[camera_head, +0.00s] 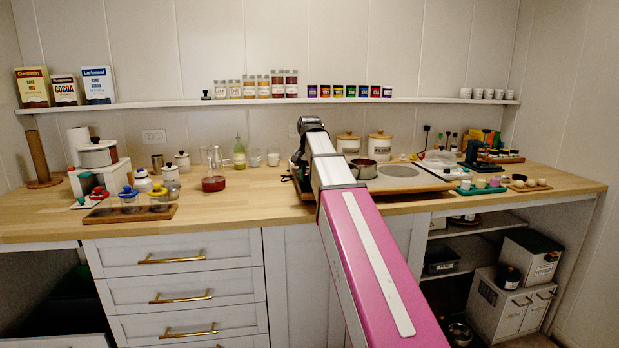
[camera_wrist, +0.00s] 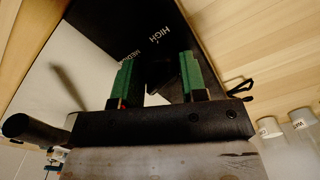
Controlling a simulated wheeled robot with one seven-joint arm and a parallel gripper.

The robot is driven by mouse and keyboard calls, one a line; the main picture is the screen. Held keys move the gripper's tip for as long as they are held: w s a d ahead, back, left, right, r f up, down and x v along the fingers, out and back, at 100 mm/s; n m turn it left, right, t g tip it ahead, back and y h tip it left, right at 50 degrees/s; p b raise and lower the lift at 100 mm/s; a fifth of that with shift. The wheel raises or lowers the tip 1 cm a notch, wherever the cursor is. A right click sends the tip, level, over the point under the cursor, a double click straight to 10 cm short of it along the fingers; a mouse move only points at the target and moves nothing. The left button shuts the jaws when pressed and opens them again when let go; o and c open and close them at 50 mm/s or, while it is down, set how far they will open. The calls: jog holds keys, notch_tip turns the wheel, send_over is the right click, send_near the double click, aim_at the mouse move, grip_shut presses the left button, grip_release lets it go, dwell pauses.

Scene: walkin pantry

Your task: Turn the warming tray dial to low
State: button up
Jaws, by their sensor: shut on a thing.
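The warming tray (camera_head: 423,184) lies on the wooden counter behind my pink arm, with a pale top and a round heating zone. In the wrist view its black control panel (camera_wrist: 125,22) shows the printed words HIGH and MEDIUM; no LOW mark is visible. My gripper (camera_wrist: 160,72) has green finger pads and is shut on the dark dial (camera_wrist: 161,74) between them. The dial is hard to make out against the black panel, and its pointer cannot be read. In the head view my arm hides the dial and the fingertips.
A glass jug (camera_head: 213,172) and a green bottle (camera_head: 239,153) stand left of my arm. Two canisters (camera_head: 380,145) stand behind the tray.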

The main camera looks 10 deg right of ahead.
jog(key=o, duration=0.9)
jog(key=shift+r, duration=0.15)
notch_tip(320, 180, up, 11)
jog(key=shift+f, duration=0.2)
